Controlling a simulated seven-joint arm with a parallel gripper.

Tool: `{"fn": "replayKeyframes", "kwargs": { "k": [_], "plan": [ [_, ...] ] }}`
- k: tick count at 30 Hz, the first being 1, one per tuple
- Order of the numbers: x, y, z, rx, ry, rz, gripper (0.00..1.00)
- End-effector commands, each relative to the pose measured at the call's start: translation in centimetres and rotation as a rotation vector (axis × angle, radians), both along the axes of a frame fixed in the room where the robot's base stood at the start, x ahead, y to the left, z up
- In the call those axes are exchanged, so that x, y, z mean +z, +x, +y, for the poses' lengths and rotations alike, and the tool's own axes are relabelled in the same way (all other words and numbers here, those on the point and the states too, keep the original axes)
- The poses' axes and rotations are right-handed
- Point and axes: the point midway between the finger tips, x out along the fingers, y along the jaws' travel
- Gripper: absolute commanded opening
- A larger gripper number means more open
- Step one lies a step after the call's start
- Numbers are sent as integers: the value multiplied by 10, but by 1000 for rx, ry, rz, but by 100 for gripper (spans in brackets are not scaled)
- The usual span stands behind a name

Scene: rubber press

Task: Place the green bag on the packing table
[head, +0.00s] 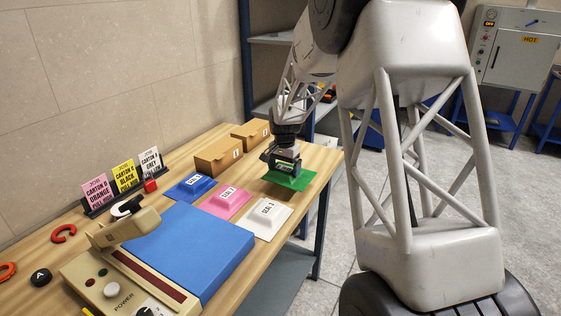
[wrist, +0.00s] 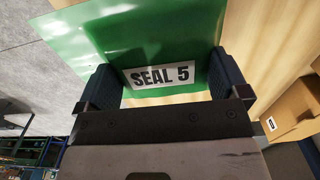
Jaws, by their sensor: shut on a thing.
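The green bag (head: 294,181) is at the right end of the wooden packing table (head: 327,158), near its edge. My gripper (head: 286,163) is above it, pointing down, and is shut on it. In the wrist view the green bag (wrist: 190,35) lies between the two dark fingers of my gripper (wrist: 172,85), with a white label reading "SEAL 5". The bag looks flat and close to the tabletop. I cannot tell whether it touches the wood.
Blue (head: 190,187), pink (head: 226,202) and white (head: 268,218) sealed bags lie left of the green one. Two cardboard cartons (head: 218,154) stand behind. Job cards (head: 124,175) stand at the left.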

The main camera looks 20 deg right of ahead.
Motion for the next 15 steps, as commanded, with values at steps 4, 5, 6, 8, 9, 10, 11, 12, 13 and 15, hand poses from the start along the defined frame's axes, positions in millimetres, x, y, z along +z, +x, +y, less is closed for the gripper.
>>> {"fn": "replayKeyframes", "kwargs": {
  "k": [4, 5, 6, 8, 9, 10, 11, 12, 13, 15],
  "plan": [
    [-3, 16, -2, 0, 0, 1, 66],
    [-3, 20, -2, 0, 0, 1, 66],
    [-4, 25, -3, 0, 0, 3, 66],
    [-4, 33, -3, 0, 0, 1, 66],
    [-5, 39, -4, 0, 0, 1, 66],
    [-5, 43, -4, 0, 1, 1, 66],
    [-6, 46, -5, 0, 1, 1, 66],
    [-6, 51, -5, 0, 0, 0, 66],
    [-6, 55, -6, 0, 0, 0, 66],
    [-8, 64, -6, 0, 0, 1, 66]
  ]
}}
